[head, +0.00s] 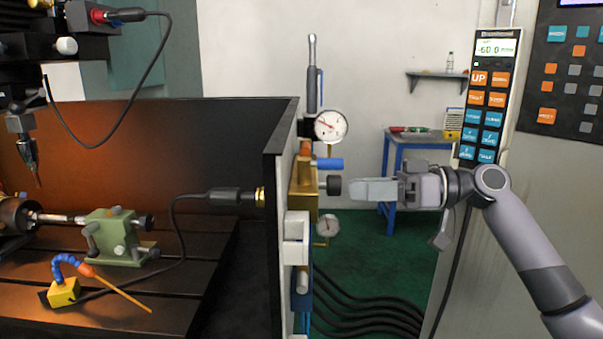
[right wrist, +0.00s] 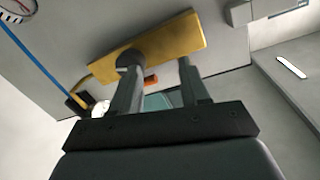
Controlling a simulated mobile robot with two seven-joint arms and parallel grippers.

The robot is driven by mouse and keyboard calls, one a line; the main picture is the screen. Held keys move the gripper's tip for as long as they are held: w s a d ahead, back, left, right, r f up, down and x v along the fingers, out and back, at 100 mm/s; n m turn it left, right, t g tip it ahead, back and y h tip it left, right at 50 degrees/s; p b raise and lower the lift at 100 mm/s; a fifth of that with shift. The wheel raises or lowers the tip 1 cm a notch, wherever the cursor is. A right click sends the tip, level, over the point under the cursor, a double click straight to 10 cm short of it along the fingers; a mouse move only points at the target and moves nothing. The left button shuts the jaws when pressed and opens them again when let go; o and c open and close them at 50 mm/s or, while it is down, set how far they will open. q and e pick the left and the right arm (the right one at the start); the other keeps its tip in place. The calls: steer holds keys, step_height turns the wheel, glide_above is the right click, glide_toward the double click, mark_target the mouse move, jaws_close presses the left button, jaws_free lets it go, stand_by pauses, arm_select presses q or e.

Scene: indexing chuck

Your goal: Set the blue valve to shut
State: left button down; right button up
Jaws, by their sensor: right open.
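The blue valve shows in the head view as a short blue handle (head: 328,164). It points sideways to the right from the brass block (head: 303,182), just below a round dial gauge (head: 331,125). A black knob (head: 333,186) sticks out of the block below the blue handle. My right gripper (head: 356,190) is open and empty, to the right of the black knob and a little below the blue handle. In the right wrist view, the fingers (right wrist: 157,70) stand apart before the yellow block (right wrist: 170,40). I cannot pick out the blue handle there. My left gripper is not in view.
A machine enclosure (head: 272,190) fills the left, with a green tailstock (head: 112,237) inside. A second gauge (head: 327,226) sits below the block. A button pendant (head: 487,95) and control panel stand at the right. A blue table (head: 410,150) is behind. Black hoses lie below.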

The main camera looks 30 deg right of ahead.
mark_target(336, 161)
steer(key=a+r, duration=0.1)
steer(key=w+a+r+n+g+y+p, duration=0.1)
steer(key=a+r, duration=0.1)
steer(key=a+r+n+p, duration=0.1)
steer(key=a+r, duration=0.1)
steer(key=shift+w+a+r+y, duration=0.1)
steer(key=shift+w+a+y, duration=0.1)
steer(key=shift+y, duration=0.2)
steer(key=shift+w+a, duration=0.35)
steer(key=shift+a, duration=0.2)
steer(key=shift+f, duration=0.2)
jaws_close()
